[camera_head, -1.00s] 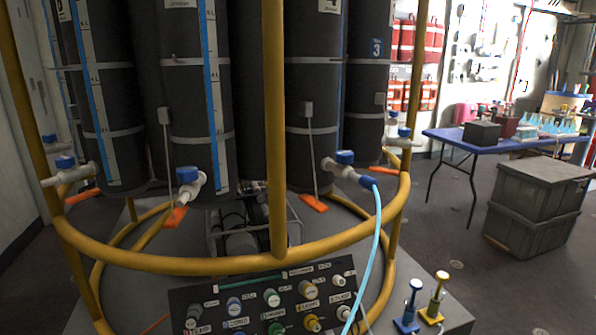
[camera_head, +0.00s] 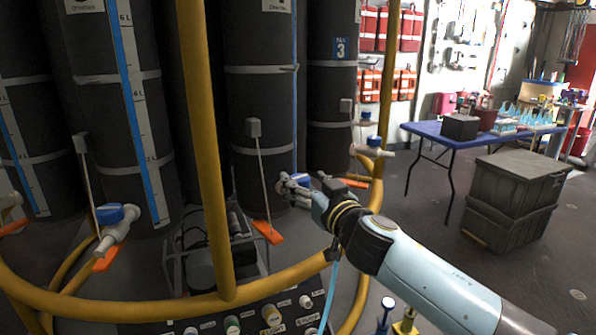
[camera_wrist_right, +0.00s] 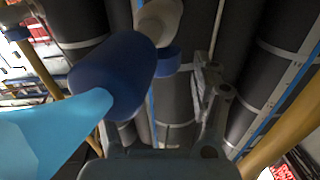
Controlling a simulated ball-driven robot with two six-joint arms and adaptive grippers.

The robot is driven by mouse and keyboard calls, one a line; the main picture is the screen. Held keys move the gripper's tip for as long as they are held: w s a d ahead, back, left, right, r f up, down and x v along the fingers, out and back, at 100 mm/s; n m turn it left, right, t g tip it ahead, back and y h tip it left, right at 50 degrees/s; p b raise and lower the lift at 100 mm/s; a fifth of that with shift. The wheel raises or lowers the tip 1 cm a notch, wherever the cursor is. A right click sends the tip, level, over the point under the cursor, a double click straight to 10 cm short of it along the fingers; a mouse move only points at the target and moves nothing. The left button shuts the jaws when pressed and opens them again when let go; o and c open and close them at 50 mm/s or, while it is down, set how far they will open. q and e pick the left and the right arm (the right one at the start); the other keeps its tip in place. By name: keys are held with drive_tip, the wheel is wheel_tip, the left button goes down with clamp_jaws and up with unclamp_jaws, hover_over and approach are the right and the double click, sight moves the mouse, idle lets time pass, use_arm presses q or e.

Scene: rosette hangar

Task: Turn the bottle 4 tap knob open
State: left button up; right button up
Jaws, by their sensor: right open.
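The bottle 4 tap is on the dark middle bottle (camera_head: 262,110), whose top label is cut off. Its blue knob (camera_head: 293,180) is partly covered by my right gripper (camera_head: 304,190), which reaches in from the right. In the right wrist view, the large blue hose connector (camera_wrist_right: 115,75) and light blue hose (camera_wrist_right: 50,135) fill the left side. The white tap body (camera_wrist_right: 160,22) and blue knob (camera_wrist_right: 168,62) are behind them. One open finger (camera_wrist_right: 210,105) shows right of the knob; the other is hidden. I cannot tell whether anything touches. My left gripper is out of view.
A yellow rail ring (camera_head: 130,308) and post (camera_head: 205,150) stand before the bottles. Another blue-knobbed tap (camera_head: 110,215) is at left, and one more (camera_head: 374,142) at right. A labelled panel (camera_head: 250,318) is below. A blue table (camera_head: 470,140) and grey crates (camera_head: 515,195) stand right.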

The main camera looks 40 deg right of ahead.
sight(304, 182)
drive_tip(key=shift+w+d, duration=0.15)
drive_tip(key=shift+w, duration=0.65)
drive_tip(key=shift+w+d, duration=0.1)
drive_tip(key=shift+w, duration=0.65)
drive_tip(key=shift+c, duration=0.5)
drive_tip(key=c, duration=1.1)
